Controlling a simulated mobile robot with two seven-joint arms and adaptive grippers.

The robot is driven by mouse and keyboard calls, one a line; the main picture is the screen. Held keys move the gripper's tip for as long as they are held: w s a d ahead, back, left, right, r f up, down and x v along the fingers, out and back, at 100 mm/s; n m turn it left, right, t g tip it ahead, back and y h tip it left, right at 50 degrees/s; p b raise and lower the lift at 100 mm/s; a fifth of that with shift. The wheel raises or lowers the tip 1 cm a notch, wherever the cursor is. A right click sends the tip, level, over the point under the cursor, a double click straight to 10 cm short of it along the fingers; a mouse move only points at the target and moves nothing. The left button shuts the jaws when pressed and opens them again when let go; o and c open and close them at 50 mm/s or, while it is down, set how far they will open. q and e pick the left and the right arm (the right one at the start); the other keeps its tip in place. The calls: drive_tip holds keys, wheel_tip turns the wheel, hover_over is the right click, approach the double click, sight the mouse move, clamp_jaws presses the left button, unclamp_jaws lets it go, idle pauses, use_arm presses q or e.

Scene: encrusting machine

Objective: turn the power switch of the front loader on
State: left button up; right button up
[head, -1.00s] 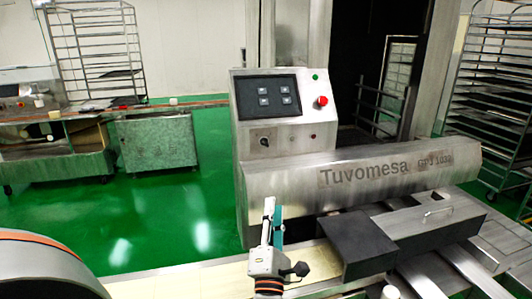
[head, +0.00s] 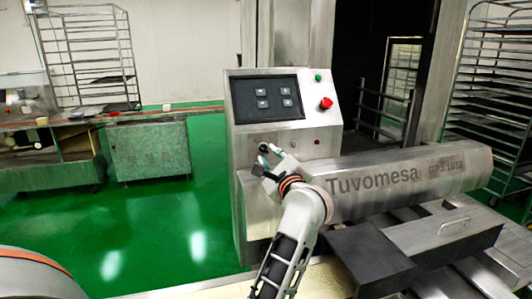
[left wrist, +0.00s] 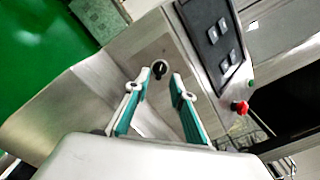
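The front loader is a steel machine lettered Tuvomesa (head: 375,181), with an upright control panel (head: 232,125) at its left end. Its power switch is a small dark knob (left wrist: 159,69) on the bare steel below the button screen, seen in the left wrist view. In the head view my gripper covers the switch. My left gripper (head: 264,156) is at the lower left of the panel. In the left wrist view its two teal-padded fingers (left wrist: 160,82) are apart, with the knob showing between and just beyond the tips. I cannot tell whether they touch it. My right gripper is not in view.
A red stop button (head: 326,103) and a green button (head: 318,78) sit right of the dark screen (head: 266,98). A dark box (head: 375,258) stands in front of the loader. Green floor is open on the left, before a steel cabinet (head: 150,150).

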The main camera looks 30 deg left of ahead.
sight(265, 150)
use_arm(q)
drive_tip(key=shift+x, duration=1.75)
clamp_jaws()
